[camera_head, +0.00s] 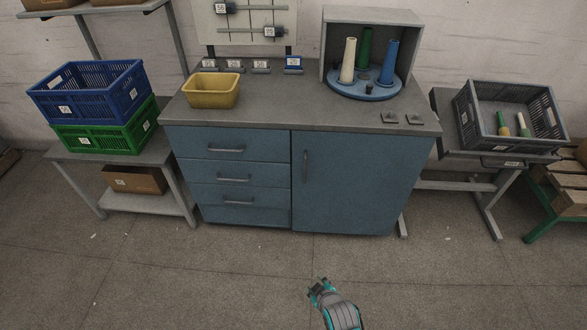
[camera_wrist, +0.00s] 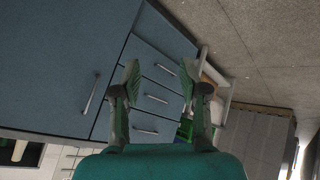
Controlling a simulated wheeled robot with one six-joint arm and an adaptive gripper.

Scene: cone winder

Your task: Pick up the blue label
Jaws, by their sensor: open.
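The blue label (camera_head: 293,65) is a small plate in a stand at the back of the grey worktop, at the right end of a row of similar grey ones. It is not visible in the wrist view. My gripper (camera_head: 318,286) is low in front of the blue cabinet, over open floor, well short of the label. In the wrist view my gripper (camera_wrist: 159,72) has its two fingers spread, with nothing between them; cabinet drawers show behind the gap.
A yellow bin (camera_head: 213,92) stands left of the label. A grey open-front box (camera_head: 372,15) and a blue round cone stand (camera_head: 352,89) stand to its right. A rail rack (camera_head: 240,30) rises behind. Dark pads (camera_head: 390,119) lie near the front right edge. The worktop's middle is clear.

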